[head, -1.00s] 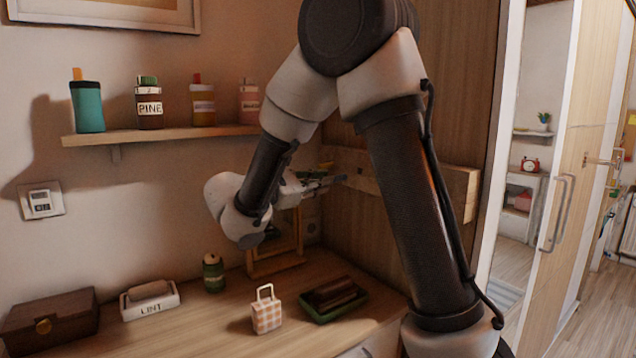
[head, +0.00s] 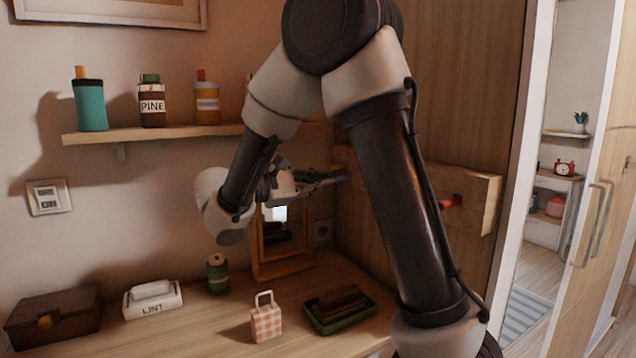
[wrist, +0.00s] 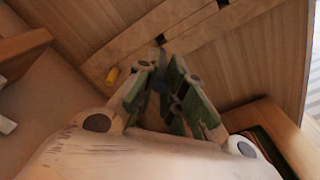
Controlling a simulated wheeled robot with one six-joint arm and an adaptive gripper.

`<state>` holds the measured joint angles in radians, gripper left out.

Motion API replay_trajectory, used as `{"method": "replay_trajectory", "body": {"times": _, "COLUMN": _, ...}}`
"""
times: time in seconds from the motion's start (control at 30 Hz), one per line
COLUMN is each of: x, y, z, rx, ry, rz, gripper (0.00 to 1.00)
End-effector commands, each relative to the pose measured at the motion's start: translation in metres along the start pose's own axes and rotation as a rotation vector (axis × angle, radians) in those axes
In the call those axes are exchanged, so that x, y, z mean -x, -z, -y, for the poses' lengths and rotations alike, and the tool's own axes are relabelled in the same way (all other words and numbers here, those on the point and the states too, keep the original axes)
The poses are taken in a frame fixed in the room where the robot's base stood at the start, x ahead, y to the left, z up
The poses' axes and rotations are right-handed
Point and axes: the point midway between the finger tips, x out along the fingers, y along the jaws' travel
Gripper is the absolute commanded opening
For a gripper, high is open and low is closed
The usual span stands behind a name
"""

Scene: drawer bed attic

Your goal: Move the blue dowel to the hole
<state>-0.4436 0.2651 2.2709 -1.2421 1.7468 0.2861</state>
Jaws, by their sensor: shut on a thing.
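My gripper (wrist: 164,70) has green-padded fingers and is shut on the blue dowel (wrist: 160,85), which looks dark and shows only in part between the fingers. In the head view my gripper (head: 328,179) is small and partly behind my own arm, in front of the wooden rail, and the dowel cannot be made out clearly there. The wooden rail (wrist: 193,29) on the panel has dark square holes. One hole (wrist: 160,39) lies just beyond the fingertips, apart from the dowel. Another hole (wrist: 222,3) is at the top edge. A yellow dowel (wrist: 111,76) sits at the rail to the left.
A red dowel (head: 446,204) sticks out of the rail's right part. Below stand a framed mirror (head: 283,262), a checked bag-like block (head: 266,322), a green tray (head: 345,324) and a green jar (head: 217,274). A shelf (head: 160,135) with bottles is at left.

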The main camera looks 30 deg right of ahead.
Motion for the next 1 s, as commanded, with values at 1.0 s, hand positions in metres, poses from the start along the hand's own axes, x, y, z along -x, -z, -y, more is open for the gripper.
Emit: {"method": "replay_trajectory", "body": {"times": 1.0, "x": -0.058, "y": -0.003, "z": 0.000, "rx": 0.001, "ry": 0.000, "rz": -0.001, "gripper": 0.00}}
